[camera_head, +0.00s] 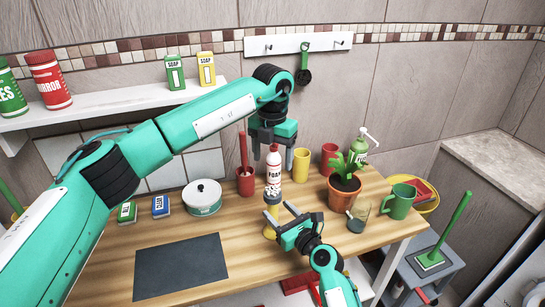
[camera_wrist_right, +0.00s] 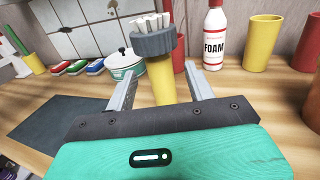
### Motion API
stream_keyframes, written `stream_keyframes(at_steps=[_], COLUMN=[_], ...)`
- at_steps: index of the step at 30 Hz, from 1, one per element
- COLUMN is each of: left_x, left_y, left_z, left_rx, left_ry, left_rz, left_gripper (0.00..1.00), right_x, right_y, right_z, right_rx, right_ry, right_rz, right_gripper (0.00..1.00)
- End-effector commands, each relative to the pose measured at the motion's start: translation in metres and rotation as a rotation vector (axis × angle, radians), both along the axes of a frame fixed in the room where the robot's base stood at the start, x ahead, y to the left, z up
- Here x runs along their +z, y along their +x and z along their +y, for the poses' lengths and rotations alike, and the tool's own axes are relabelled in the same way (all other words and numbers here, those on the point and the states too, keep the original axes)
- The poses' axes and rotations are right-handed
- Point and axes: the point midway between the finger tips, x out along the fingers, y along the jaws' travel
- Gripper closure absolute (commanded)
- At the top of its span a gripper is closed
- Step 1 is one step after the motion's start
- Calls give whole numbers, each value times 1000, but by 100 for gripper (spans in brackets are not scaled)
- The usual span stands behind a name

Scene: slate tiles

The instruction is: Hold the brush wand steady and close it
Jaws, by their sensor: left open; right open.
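The brush wand has a yellow handle (camera_wrist_right: 165,84), a dark grey head (camera_wrist_right: 154,43) and white bristles on top. It stands upright near the table's front, and its grey head also shows in the head view (camera_head: 271,211). My right gripper (camera_wrist_right: 157,76) is open, with a finger on each side of the yellow handle in the picture, and gaps show beside it. In the head view my right gripper (camera_head: 281,219) is low beside the wand. My left gripper (camera_head: 273,154) is open and higher, farther back near the foam bottle.
The foam bottle (camera_head: 273,172) stands behind the wand. A potted plant (camera_head: 343,189), green mug (camera_head: 399,202) and glass (camera_head: 358,217) stand to the right. A lidded pot (camera_head: 202,199) and dark mat (camera_head: 180,267) are left. Wood between mat and wand is clear.

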Motion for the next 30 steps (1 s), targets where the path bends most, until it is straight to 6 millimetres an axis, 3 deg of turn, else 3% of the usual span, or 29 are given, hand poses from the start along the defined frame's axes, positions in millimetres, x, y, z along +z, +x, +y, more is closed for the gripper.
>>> stream_keyframes(at_steps=[6,12,18,30], left_x=[-3,-6,-6,-9], left_y=[0,0,0,-2], left_z=[0,0,0,-3], left_rx=[0,0,0,-6], left_ry=[0,0,0,-15], left_rz=[0,0,0,4], left_gripper=[29,29,29,29], right_x=[-2,-2,0,-1], right_y=[-42,-69,-81,-83], right_z=[-29,-48,-56,-57], right_rx=[-2,-1,0,1], right_ry=[-2,-1,-1,-10], right_rz=[1,0,-1,-2], right_gripper=[46,46,46,46])
